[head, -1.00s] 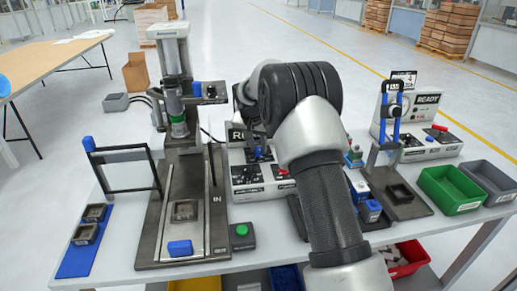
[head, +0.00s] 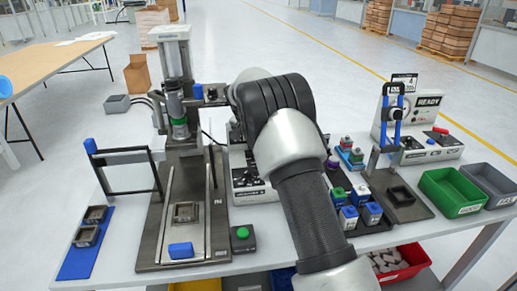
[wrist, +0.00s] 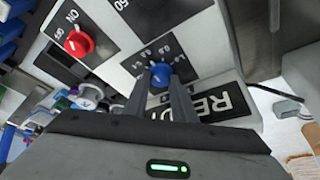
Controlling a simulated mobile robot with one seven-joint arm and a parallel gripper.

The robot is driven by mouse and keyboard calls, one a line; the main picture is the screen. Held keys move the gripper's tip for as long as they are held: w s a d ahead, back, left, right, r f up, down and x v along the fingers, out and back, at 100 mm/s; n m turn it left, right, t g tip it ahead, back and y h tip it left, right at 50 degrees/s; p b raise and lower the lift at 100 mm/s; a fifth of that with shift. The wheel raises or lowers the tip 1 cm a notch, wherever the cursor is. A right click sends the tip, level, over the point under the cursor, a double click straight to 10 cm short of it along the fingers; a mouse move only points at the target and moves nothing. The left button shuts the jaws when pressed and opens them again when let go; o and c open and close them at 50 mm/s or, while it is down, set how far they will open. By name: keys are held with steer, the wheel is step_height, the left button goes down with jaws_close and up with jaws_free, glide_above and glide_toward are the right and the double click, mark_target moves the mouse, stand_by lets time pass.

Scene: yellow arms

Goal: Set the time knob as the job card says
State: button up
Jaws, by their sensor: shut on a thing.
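In the wrist view, my gripper (wrist: 162,84) is shut on a small blue knob (wrist: 159,71) on a light control panel (wrist: 128,55). The knob sits in a dark dial plate with white marks, too small to read surely. A red knob (wrist: 77,43) on another dark plate is apart, to the upper left. In the head view, my arm hides my gripper and most of the panel (head: 243,165). A small card (head: 404,80) stands above the right-hand station and shows what looks like a 4; its small print is unreadable.
A press (head: 177,110) with a slide and a blue-handled frame stands left. Several coloured caps and blocks (head: 350,210) lie right of my arm. A second station (head: 415,130) marked READY, a green bin (head: 450,190) and a grey bin (head: 487,180) are further right.

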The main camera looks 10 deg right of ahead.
steer(key=o, duration=1.1)
steer(key=shift+c, duration=0.2)
steer(key=p+v, duration=0.1)
steer(key=v, duration=1.6)
steer(key=shift+r, duration=0.2)
steer(key=shift+a, duration=0.1)
